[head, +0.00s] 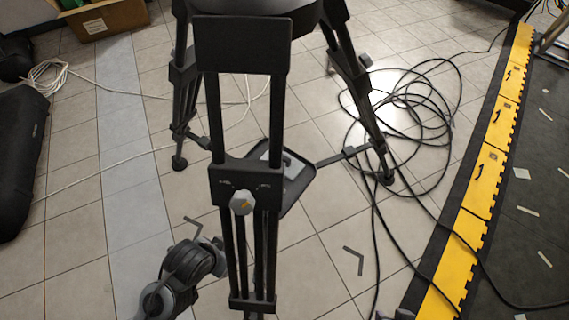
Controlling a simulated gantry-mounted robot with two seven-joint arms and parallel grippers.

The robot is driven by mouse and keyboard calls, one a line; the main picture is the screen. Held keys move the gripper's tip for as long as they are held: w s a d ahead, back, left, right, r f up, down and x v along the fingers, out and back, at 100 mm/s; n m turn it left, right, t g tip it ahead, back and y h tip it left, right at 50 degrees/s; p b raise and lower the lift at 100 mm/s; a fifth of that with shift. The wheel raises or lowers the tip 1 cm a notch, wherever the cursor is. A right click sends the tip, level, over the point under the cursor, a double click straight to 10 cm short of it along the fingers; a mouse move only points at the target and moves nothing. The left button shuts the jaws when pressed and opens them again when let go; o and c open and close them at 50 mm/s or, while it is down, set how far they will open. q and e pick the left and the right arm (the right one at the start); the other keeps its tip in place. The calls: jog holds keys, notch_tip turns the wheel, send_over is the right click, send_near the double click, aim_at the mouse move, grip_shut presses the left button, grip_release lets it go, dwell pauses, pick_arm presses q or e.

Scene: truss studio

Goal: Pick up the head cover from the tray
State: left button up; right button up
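A dark, shallow tray (299,187) shows in the middle of the head view, behind the front leg of a black tripod. The leg hides its left part. A small grey and dark item (287,161) lies on the tray near its back; it is partly hidden, and I cannot tell for sure that it is the head cover. Part of my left arm shows at the lower left, in front of and left of the tray. No fingers of my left gripper can be made out.
The black tripod (243,45) stands close in front, its legs spread around the tray. Black cables (425,100) lie coiled on the tiled floor at the right. A yellow edge strip (483,180) borders dark matting. A cardboard box (110,18) and black bag (20,150) are at left.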

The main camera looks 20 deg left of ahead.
pick_arm(q)
jog(key=shift+s+a, duration=0.1)
jog(key=shift+a, duration=0.05)
pick_arm(e)
jog(key=shift+s+a, duration=0.1)
jog(key=shift+a, duration=0.2)
pick_arm(q)
jog(key=shift+o, duration=0.9)
jog(key=o, duration=0.4)
jog(key=shift+c, duration=0.2)
pick_arm(e)
jog(key=shift+d, duration=0.1)
